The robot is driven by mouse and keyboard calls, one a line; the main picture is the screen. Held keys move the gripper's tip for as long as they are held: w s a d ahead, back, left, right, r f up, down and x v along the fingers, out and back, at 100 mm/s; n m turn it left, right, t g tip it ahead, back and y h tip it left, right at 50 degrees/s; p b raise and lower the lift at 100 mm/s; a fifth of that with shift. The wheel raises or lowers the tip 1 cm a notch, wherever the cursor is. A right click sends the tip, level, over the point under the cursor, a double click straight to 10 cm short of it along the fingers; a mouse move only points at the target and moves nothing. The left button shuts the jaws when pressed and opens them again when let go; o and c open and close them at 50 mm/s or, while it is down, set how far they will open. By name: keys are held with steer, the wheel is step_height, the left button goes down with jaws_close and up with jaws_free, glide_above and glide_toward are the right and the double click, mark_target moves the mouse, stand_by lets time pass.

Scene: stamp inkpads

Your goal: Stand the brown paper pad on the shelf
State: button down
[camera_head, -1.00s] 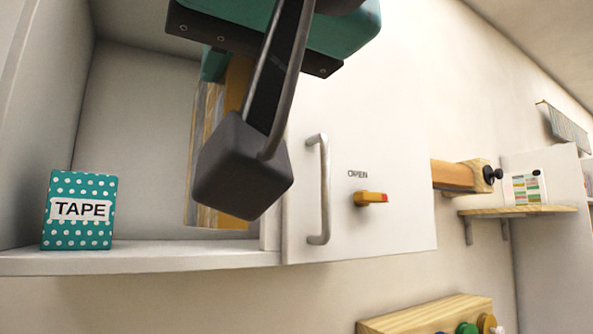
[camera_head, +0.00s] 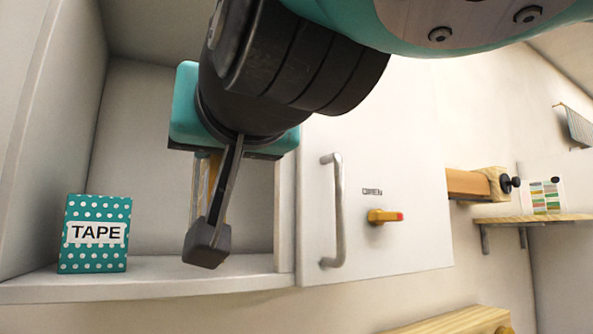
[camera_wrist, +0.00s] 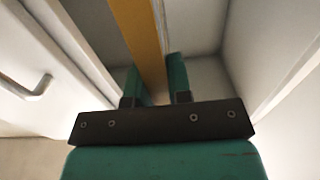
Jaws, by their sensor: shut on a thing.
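The brown paper pad (camera_head: 202,176) is upright inside the open cabinet, mostly hidden behind my arm in the head view. In the wrist view the pad (camera_wrist: 138,32) is a yellow-brown strip running up from between the two teal fingers of my gripper (camera_wrist: 157,85). My gripper is shut on it. The white cabinet shelf (camera_head: 160,278) lies below the pad. Whether the pad touches it cannot be told.
A teal dotted TAPE box (camera_head: 96,257) stands on the cabinet shelf at the left. A white door with a metal handle (camera_head: 334,210) and an orange knob (camera_head: 384,216) closes the right part. A wooden wall shelf (camera_head: 545,220) is far right.

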steer(key=shift+f+p+x, duration=0.3)
steer(key=shift+p+x, duration=0.15)
steer(key=shift+x, duration=1.4)
steer(key=shift+f+p+x, duration=0.3)
steer(key=shift+p+x, duration=0.2)
steer(key=shift+x, duration=1.3)
steer(key=shift+f+p+x, duration=0.3)
steer(key=shift+p+x, duration=0.15)
steer(key=shift+x, duration=1.4)
steer(key=shift+d, duration=0.1)
steer(key=c, duration=1)
jaws_free()
steer(key=shift+o, duration=0.2)
steer(key=shift+f, duration=0.1)
